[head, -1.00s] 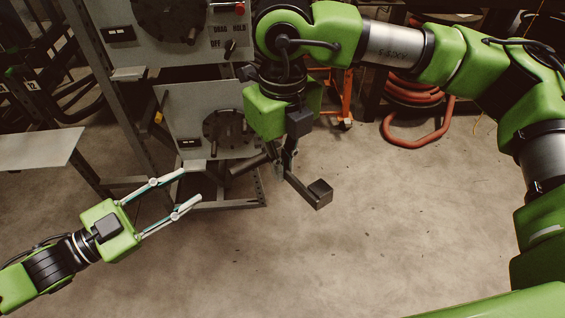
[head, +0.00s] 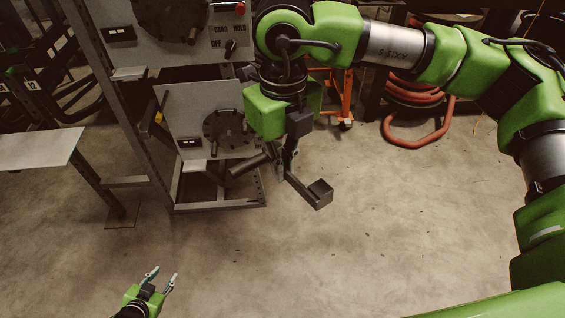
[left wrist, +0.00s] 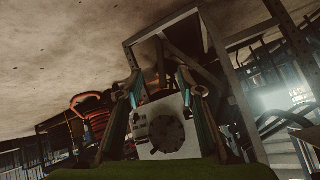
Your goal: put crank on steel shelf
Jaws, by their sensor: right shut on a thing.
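My right gripper (head: 285,167) is shut on the dark metal crank (head: 303,190) and holds it in the air in front of the machine. The crank's square block end points to the lower right, and a round bar shows on its left side. The fingers hide part of the crank. A flat grey steel shelf (head: 38,148) is at the left edge, well to the left of the crank. My left gripper (head: 161,282) is open and empty, low in the head view; its spread fingers also show in the left wrist view (left wrist: 162,92).
The machine's frame (head: 215,205) carries panels with round dark discs (head: 228,132). The left wrist view shows a disc too (left wrist: 168,132). An orange stand (head: 345,100) and a coiled red hose (head: 415,95) are behind my right arm. The floor in front is clear.

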